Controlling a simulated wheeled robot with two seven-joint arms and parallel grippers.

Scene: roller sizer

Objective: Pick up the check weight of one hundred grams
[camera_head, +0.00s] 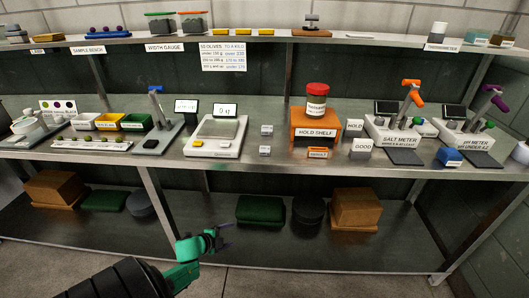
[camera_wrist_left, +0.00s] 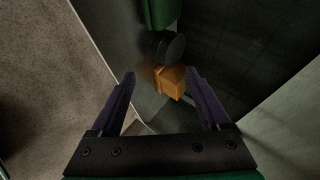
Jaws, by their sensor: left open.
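My left gripper (camera_head: 222,236) is open and empty, low in front of the bench, below the worktop edge. In the left wrist view its two dark fingers (camera_wrist_left: 160,76) stand apart with nothing between them. I cannot make out for sure which thing is the hundred-gram check weight. Two small grey-white pieces, one behind (camera_head: 267,130) and one in front (camera_head: 264,151), stand on the worktop right of the scale (camera_head: 216,136); their markings are too small to read. My right gripper is not in view.
An orange hold shelf (camera_head: 314,118) with a red-capped jar (camera_head: 316,98) stands right of the scale. Salt and pH meters stand farther right. Above the gripper, the worktop front edge (camera_head: 270,168) crosses the view. The lower shelf holds several boxes and dark round things.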

